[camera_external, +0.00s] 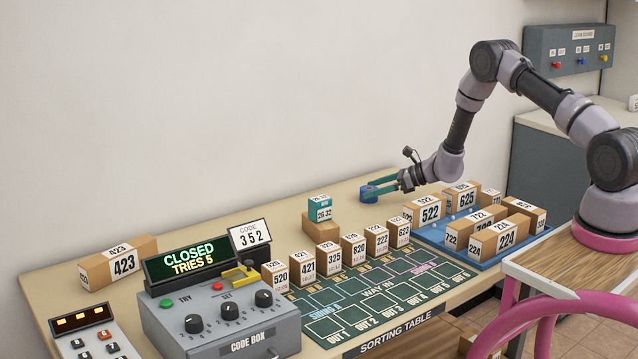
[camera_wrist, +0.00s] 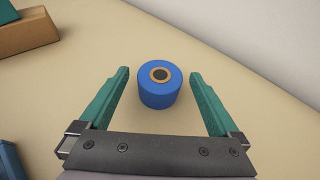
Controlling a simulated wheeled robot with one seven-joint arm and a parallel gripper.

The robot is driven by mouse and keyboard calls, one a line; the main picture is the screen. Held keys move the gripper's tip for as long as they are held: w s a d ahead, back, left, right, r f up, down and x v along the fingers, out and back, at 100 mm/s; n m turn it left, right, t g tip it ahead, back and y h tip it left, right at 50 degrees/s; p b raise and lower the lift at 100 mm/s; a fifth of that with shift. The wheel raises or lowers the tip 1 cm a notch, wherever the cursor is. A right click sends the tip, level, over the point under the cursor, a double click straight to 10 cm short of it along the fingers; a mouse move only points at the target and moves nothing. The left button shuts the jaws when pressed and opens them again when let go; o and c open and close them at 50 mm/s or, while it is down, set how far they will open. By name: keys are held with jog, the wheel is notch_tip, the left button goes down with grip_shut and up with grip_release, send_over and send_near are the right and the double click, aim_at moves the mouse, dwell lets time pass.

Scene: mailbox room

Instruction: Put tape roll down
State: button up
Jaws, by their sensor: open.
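The blue tape roll (camera_wrist: 160,94) stands upright on the beige table top, its brown-ringed core facing up. In the external view the tape roll (camera_external: 368,194) sits near the table's back edge. My gripper (camera_wrist: 158,78) is open, with its green fingers on either side of the roll and a visible gap on each side. In the external view my gripper (camera_external: 383,187) reaches in low from the right, close to the table. The nearer finger partly covers the roll there.
The sorting table (camera_external: 200,235) has bare room left and behind the roll. A teal box on a carton (camera_external: 320,227) stands left of it. A blue tray (camera_external: 490,262) of numbered boxes lies to the right. A row of small cartons (camera_external: 327,258) and the code box (camera_external: 220,320) stand in front.

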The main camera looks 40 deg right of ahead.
jog(key=v, duration=1.1)
jog(key=shift+s+r, duration=0.15)
jog(key=shift+r, duration=0.05)
jog(key=shift+s+d+r, duration=0.15)
jog(key=shift+s+r, duration=0.05)
jog(key=shift+r, duration=0.05)
jog(key=s+a+r+n+g, duration=0.2)
jog(key=s+a+r+n, duration=0.25)
jog(key=r, duration=0.45)
jog(key=s+a+r+n+g, duration=0.2)
jog(key=s+a+r+n, duration=0.15)
jog(key=s+r, duration=0.4)
jog(key=s+a+r+n+g, duration=0.25)
jog(key=r+n, duration=0.25)
jog(key=r, duration=0.6)
jog(key=s+d+r+n+t+h, duration=0.1)
jog(key=s+r+n+h, duration=0.1)
jog(key=s, duration=0.7)
jog(key=s+d+r+n+t+h, duration=0.1)
jog(key=s+d+r+n+h, duration=0.1)
jog(key=s+r+n, duration=0.3)
jog(key=s+d+r+n+t+h, duration=0.1)
jog(key=s+d+r+n+h, duration=0.1)
jog(key=s, duration=1)
notch_tip(320, 180, up, 2)
jog(key=shift+s+r+n+h, duration=0.1)
jog(key=shift+s+n+h, duration=0.3)
jog(key=shift+n, duration=0.5)
